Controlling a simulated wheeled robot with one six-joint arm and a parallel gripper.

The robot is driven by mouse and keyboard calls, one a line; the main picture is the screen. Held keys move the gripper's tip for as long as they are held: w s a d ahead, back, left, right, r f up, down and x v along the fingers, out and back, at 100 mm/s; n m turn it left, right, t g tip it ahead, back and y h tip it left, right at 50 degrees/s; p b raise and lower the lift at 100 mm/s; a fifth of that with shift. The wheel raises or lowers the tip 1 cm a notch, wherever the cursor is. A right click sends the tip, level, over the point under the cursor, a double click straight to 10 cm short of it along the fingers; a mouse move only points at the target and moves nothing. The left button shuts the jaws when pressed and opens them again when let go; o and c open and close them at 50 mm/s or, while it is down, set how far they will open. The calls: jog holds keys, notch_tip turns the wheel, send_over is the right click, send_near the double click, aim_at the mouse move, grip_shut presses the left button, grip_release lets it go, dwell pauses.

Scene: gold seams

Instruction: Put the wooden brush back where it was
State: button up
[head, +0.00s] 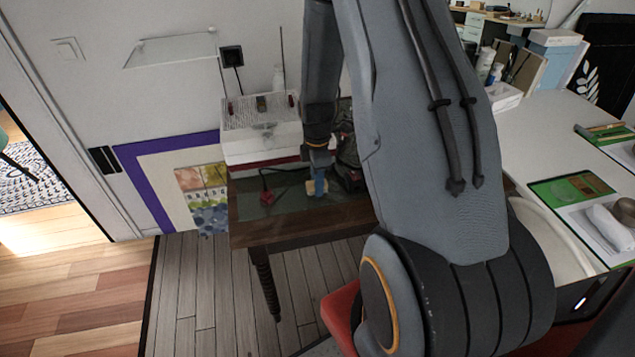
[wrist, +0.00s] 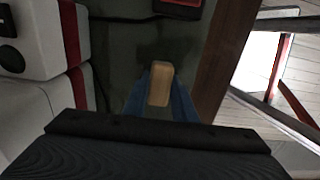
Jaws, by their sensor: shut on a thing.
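A tan wooden piece, which I take to be the wooden brush (wrist: 160,84), is between the blue fingers of my gripper in the wrist view. Its pale wood also shows in the head view (head: 311,187). My gripper (head: 320,186) is shut on it, low over the green-grey top of a dark wooden table (head: 290,226). I cannot tell if the brush touches the tabletop.
A white box with a red stripe (head: 262,127) stands at the table's back. A red object with a cable (head: 267,197) lies left of my gripper. A dark and red item (head: 352,178) is close on its right. A pale worktable (head: 540,125) fills the right.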

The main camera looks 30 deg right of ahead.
jog(key=shift+f, duration=0.1)
jog(key=o, duration=1)
notch_tip(320, 180, up, 12)
jog(key=b, duration=0.3)
jog(key=shift+s+a+r+m+t, duration=0.15)
jog(key=shift+s+a+r+m, duration=0.7)
jog(key=shift+s+a+m, duration=1.65)
jog(key=shift+s+a+r+m+t, duration=0.1)
jog(key=shift+s+a+r+m, duration=0.75)
jog(key=shift+s+a+m, duration=1.65)
jog(key=shift+s+a+r+m+t, duration=0.15)
jog(key=shift+s+a+r+m, duration=0.7)
jog(key=shift+s+a+m, duration=1.65)
jog(key=shift+s+a, duration=0.1)
